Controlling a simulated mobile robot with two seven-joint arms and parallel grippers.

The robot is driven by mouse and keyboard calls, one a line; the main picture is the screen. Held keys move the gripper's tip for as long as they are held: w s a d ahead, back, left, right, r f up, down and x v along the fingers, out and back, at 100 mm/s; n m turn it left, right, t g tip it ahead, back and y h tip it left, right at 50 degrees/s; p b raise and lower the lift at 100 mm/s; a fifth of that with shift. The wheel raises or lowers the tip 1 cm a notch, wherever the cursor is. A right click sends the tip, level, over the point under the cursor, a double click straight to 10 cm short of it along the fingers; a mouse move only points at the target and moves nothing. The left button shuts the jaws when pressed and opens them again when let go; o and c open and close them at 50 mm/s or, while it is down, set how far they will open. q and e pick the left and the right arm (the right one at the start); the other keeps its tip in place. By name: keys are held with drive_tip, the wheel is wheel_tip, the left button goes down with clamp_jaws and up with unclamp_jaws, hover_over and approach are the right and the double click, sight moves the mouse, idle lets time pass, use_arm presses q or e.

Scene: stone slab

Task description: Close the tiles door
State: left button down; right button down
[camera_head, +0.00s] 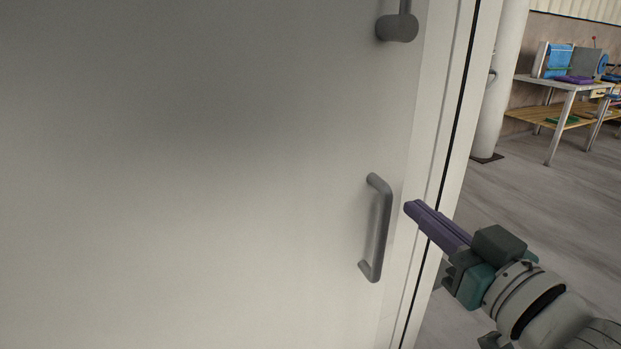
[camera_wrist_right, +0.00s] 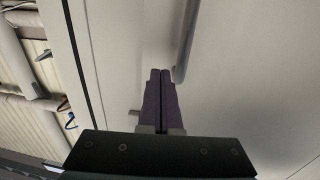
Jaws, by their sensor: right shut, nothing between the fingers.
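The door (camera_head: 200,180) is a large pale panel that fills most of the head view. Its grey bar handle (camera_head: 380,228) is upright near the panel's right edge, and a grey round fitting (camera_head: 397,27) sits above it. My right gripper (camera_head: 410,208) is shut and empty, its purple fingers just right of the handle in the head view. In the right wrist view the shut fingers (camera_wrist_right: 160,75) point at the pale surface beside the handle (camera_wrist_right: 184,45). I cannot tell whether they touch anything. My left gripper is not in view.
A pale frame (camera_head: 455,120) with a dark vertical gap runs right of the handle. Beyond it stand a white column (camera_head: 502,80) and a table (camera_head: 565,84) with blue and purple items. The grey floor (camera_head: 540,200) between is open.

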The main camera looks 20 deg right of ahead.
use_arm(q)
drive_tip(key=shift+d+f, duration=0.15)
use_arm(e)
drive_tip(key=w, duration=0.5)
drive_tip(key=shift+w+d, duration=0.1)
drive_tip(key=shift+w, duration=0.05)
